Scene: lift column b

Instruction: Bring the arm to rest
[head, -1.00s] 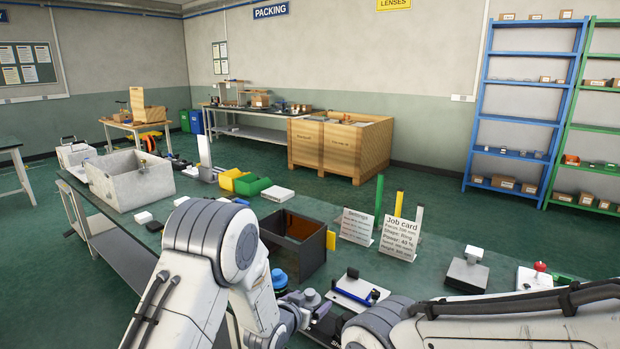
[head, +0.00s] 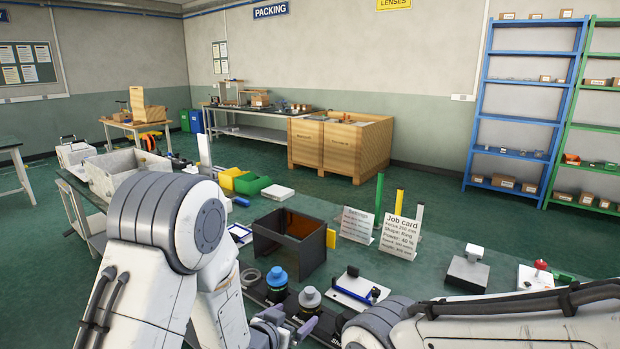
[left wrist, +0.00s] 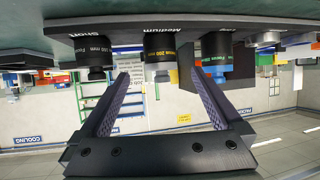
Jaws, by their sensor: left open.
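My left arm bends in from the lower left of the head view. Its gripper (head: 290,322) is open and empty at the near edge of the bench, just in front of a dark lens rack. A blue-topped lens holder (head: 277,281) and a grey-topped one (head: 309,299) stand in the rack. The left wrist view is upside down.
A black open box (head: 290,243) stands behind the rack. A white fixture (head: 358,290), the job card (head: 399,236) and a grey stand (head: 468,270) are to the right. A concrete-coloured bin (head: 105,172) is partly hidden behind my left arm.

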